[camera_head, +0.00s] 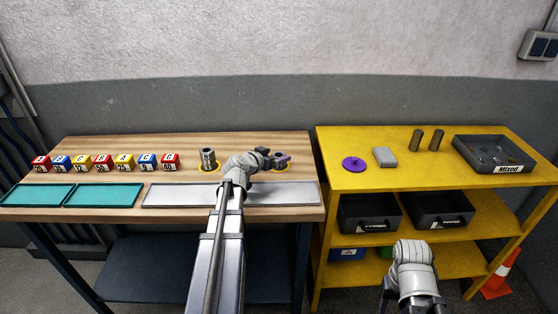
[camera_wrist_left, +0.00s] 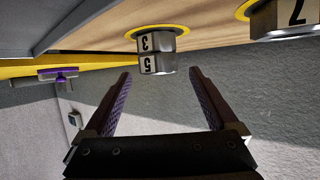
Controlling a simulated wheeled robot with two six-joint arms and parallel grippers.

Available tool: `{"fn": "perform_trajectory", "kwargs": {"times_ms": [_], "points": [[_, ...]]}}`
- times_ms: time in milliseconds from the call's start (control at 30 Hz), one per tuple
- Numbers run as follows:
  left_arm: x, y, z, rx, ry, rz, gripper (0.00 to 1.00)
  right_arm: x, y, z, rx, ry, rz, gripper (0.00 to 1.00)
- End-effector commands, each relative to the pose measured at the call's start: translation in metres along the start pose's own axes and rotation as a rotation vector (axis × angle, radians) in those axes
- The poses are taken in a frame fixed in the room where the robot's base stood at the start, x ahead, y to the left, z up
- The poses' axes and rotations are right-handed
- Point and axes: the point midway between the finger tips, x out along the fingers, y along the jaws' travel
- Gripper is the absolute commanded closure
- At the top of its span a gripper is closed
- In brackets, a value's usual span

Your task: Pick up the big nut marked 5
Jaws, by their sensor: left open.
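The big nut marked 5 (camera_wrist_left: 158,63) shows in the left wrist view, where the scene appears upside down. It sits on top of a nut marked 3 (camera_wrist_left: 155,42), which stands on a yellow ring on the wooden bench. My left gripper (camera_wrist_left: 165,90) is open. Its two purple-padded fingers point toward this stack, one on either side of it in the picture, with nothing between them.
Another nut stack (camera_head: 208,159) stands on the left ring; a nut there marked 7 (camera_wrist_left: 295,17) shows in the wrist view. Lettered blocks (camera_head: 101,162) line the bench behind teal trays (camera_head: 102,196). A grey tray (camera_head: 170,195) lies in front. A yellow shelf (camera_head: 340,180) stands right.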

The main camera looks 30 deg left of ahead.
Motion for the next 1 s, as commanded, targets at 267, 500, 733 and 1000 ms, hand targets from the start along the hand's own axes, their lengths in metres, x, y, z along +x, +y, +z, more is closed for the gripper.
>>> {"fn": "perform_trajectory", "kwargs": {"times_ms": [267,500,733,1000], "points": [[0.031,0.001,0.001,0.0,0.0,0.0,0.07,0.013,-0.001,-0.001,0.0,0.0,0.0,0.5],[0.029,0.001,0.001,-0.001,0.0,-0.001,0.17,0.012,-0.001,-0.001,0.0,0.0,0.0,0.5],[0.029,0.001,0.001,-0.001,0.0,-0.001,0.42,0.012,-0.001,-0.001,0.0,0.0,0.0,0.5],[0.029,0.001,0.001,-0.001,0.0,-0.001,0.73,0.012,-0.001,-0.001,0.0,0.0,0.0,0.5]]}}
